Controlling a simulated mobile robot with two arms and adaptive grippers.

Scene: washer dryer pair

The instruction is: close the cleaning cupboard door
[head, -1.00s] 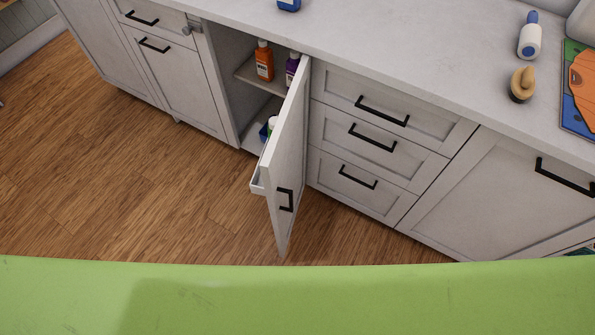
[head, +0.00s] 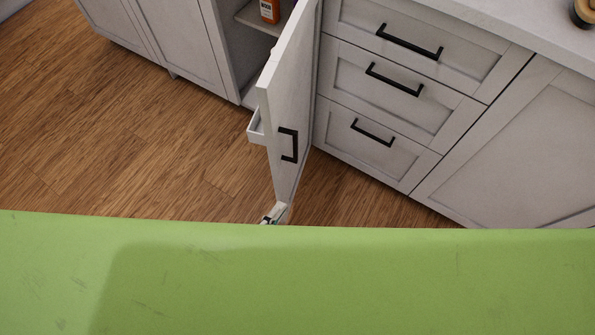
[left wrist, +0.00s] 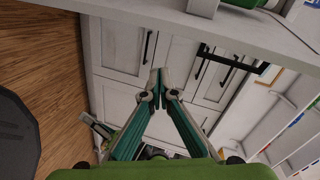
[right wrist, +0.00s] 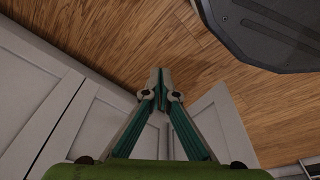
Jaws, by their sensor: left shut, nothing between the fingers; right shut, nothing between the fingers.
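The white cleaning cupboard door (head: 293,95) stands wide open in the middle of the head view, swung out toward me, with a black handle (head: 288,145) on its face. The cupboard interior (head: 240,48) shows to its left.
An orange bottle (head: 269,10) stands on a shelf in the cupboard. White drawers (head: 375,80) with black handles are right of the door. The wooden floor (head: 130,140) is clear left of the door. My green body covers the bottom of the head view.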

